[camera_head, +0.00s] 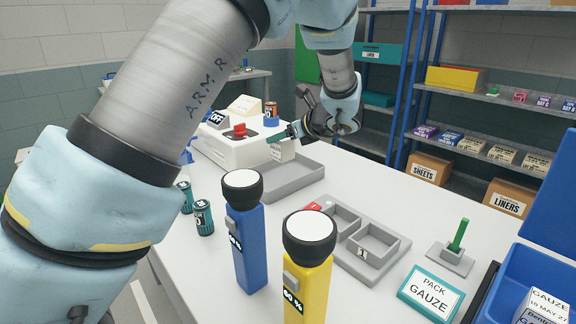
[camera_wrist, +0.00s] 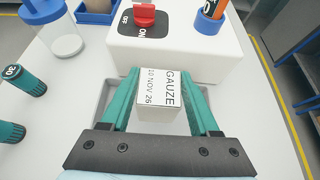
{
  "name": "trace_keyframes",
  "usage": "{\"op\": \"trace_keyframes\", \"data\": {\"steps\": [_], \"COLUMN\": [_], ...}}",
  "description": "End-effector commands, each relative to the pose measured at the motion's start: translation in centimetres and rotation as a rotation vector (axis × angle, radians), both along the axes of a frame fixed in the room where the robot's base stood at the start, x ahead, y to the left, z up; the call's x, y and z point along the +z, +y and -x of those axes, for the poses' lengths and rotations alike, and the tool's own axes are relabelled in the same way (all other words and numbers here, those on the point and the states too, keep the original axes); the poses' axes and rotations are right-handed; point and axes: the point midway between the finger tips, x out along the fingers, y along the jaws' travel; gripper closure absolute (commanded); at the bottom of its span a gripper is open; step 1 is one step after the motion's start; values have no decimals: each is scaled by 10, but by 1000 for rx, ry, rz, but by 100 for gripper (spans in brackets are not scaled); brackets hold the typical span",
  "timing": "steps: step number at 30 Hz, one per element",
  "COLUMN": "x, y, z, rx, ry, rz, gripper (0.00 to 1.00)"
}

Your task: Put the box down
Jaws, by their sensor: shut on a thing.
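My gripper (camera_wrist: 160,82) has its teal fingers shut on a small white box (camera_wrist: 158,92) printed "GAUZE" and "10 NOV 26". In the head view the same box (camera_head: 283,151) shows at the far end of my arm, in front of the white machine and over the far left part of a grey tray (camera_head: 298,185). The tray also shows below the fingers in the wrist view (camera_wrist: 104,98). I cannot tell whether the box touches the tray floor. The tray looks empty in the part I see.
The white machine (camera_head: 226,151) with a red switch stands just behind the box. A divided grey tray (camera_head: 385,268), two flashlights, blue (camera_head: 250,245) and yellow (camera_head: 305,290), a "PACK GAUZE" sign (camera_head: 430,294) and a blue bin (camera_head: 535,268) stand nearer. Batteries (camera_head: 203,218) stand left.

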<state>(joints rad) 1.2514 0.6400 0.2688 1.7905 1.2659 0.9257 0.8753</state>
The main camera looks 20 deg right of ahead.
Motion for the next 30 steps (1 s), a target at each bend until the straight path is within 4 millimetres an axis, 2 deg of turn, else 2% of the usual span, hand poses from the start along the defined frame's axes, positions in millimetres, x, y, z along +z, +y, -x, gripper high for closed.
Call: {"op": "trace_keyframes", "data": {"steps": [3,8,15,23,24,30], "x": [-20,-35,-66,-72,-73,-72], "y": [0,0,0,0,0,0], "z": [0,0,0,0,0,0], "rx": [-1,0,-1,-1,0,0], "ry": [1,-1,1,1,2,1], "rz": [-4,-1,-3,1,1,0], "gripper": [94,94,94,94,36,13]}}
